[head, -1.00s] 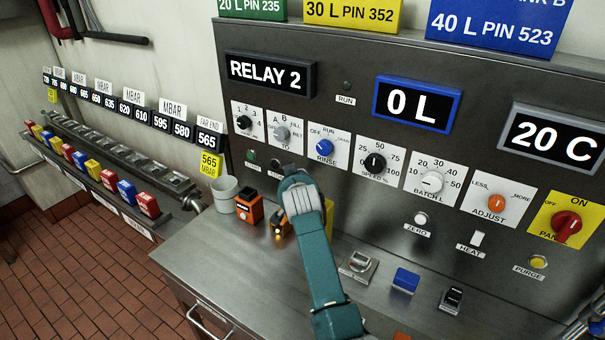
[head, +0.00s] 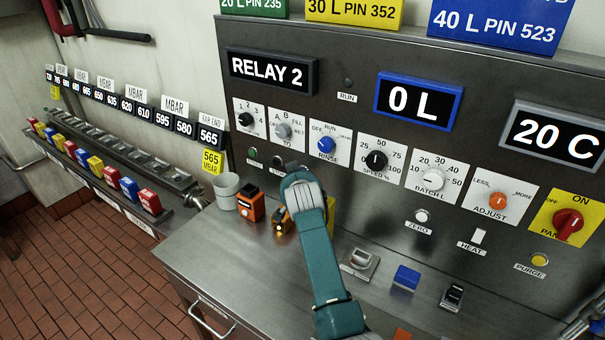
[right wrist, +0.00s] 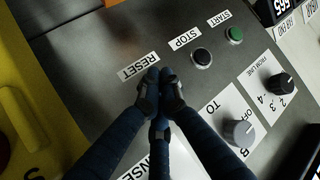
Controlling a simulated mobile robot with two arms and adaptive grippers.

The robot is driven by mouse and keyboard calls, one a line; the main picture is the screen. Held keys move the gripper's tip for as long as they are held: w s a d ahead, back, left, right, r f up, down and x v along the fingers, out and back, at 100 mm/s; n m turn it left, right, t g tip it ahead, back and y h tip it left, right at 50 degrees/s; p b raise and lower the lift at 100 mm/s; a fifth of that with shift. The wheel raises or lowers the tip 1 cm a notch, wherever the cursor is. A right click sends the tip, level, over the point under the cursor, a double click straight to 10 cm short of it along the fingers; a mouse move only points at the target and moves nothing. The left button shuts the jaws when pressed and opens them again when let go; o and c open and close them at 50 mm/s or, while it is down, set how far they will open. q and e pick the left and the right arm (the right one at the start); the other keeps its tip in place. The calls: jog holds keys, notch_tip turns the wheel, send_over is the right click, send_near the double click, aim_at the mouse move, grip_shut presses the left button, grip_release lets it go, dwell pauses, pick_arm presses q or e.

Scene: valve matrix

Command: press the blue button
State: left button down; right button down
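No blue button shows there; the fingertips cover the spot by that label. I cannot tell whether they touch the panel. In the head view my teal right arm hides the gripper and that spot. The green START button (right wrist: 235,35) and black STOP button (right wrist: 201,58) are beside the fingertips, apart from them. A blue knob (head: 327,145) marked RINSE is on the panel. My left gripper is not in view.
On the steel bench (head: 215,252) stand a grey cup (head: 226,192), an orange box (head: 250,204), a blue block (head: 406,279) and a black switch (head: 453,295). A row of coloured blocks (head: 96,165) is at the left. Knobs line the panel beside my arm.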

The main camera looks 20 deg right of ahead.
dwell(0.3)
jog(key=shift+w+d, duration=0.25)
jog(key=shift+d, duration=0.1)
jog(key=shift+w+d+r, duration=0.1)
jog(key=shift+w+d, duration=0.15)
jog(key=shift+d, duration=0.1)
dwell(0.9)
jog(key=shift+s+a+p, duration=0.55)
jog(key=shift+a, duration=0.05)
jog(key=shift+a, duration=0.1)
